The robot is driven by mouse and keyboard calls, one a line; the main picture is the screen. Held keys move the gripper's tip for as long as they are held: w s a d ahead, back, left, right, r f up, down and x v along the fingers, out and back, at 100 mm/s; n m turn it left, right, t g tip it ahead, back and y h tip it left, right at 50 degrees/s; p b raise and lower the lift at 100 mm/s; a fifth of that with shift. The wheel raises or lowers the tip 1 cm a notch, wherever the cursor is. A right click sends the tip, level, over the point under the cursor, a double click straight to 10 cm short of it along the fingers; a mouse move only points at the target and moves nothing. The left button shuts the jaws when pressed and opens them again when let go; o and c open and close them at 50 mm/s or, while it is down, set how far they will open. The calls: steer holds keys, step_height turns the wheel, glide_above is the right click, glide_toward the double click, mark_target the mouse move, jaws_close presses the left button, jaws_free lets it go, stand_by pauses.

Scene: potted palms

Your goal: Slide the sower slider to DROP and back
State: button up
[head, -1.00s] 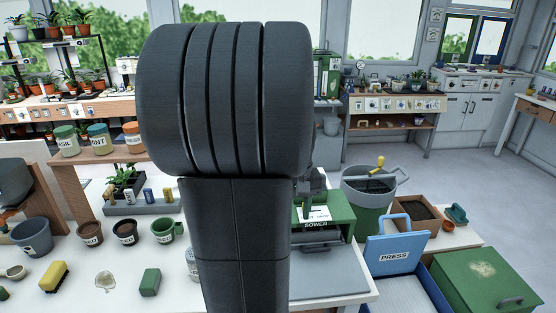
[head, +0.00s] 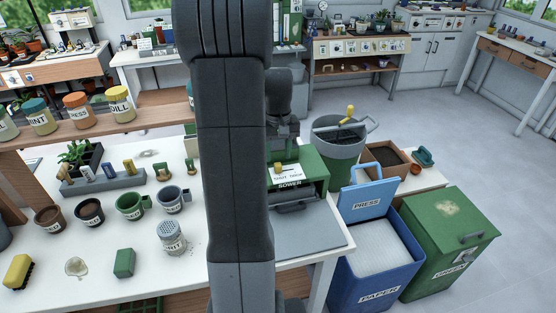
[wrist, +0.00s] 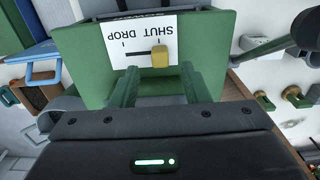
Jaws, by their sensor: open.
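The sower (head: 312,171) is a green box with a white label on the bench, right of my arm in the head view. In the wrist view its green face (wrist: 217,35) and the label (wrist: 140,31), reading SHUT and DROP, appear upside down. The yellow slider knob (wrist: 160,57) sits at the SHUT end of its slot. My gripper (wrist: 159,70) is open, its two fingers pointing at the label with the knob between or just beyond their tips. I cannot tell whether they touch it. In the head view my arm hides part of the sower's left side.
A grey tray (head: 312,232) lies in front of the sower. To the right stand a blue PAPER bin (head: 376,283), a green bin (head: 450,235) and a green-grey tub (head: 340,152). Pots and a shaker (head: 172,238) stand on the bench left of my arm.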

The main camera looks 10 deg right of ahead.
mark_target(278, 164)
steer(key=shift+f, duration=1.9)
jaws_close()
